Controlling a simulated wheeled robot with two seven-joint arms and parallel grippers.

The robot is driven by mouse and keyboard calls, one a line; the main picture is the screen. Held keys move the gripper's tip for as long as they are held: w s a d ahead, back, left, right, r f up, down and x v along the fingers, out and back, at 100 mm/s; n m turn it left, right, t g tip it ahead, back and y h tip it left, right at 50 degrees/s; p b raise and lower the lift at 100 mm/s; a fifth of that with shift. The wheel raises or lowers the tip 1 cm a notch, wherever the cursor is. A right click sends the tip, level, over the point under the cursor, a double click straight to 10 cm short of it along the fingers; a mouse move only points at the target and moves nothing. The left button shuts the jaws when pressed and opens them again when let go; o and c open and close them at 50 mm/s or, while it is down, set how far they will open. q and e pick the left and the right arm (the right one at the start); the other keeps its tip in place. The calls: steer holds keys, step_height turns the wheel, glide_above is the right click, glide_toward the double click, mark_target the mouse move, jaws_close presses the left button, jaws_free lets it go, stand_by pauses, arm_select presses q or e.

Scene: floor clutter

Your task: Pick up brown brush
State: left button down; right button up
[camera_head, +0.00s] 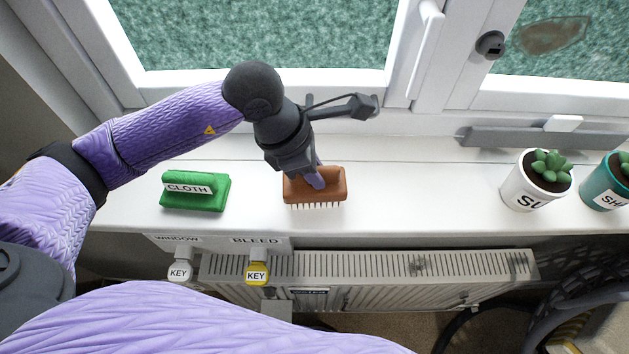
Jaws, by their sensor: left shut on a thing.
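The brown brush (331,188) is on the white windowsill (430,205), bristles pointing down toward the front. My left gripper (317,181) reaches down from above and is shut on the brush near its middle. The gripper hides part of the brush's top. I cannot tell whether the bristles touch the sill. My right gripper is not in view.
A green block labelled CLOTH (205,197) lies left of the brush. A white succulent pot (522,190) and a teal pot (599,190) stand at the right. The window (260,35) is behind.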

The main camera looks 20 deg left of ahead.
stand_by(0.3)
arm_select(q)
step_height(320, 180, up, 10)
steer(key=shift+r, duration=0.1)
steer(key=c, duration=1.2)
jaws_free()
jaws_close()
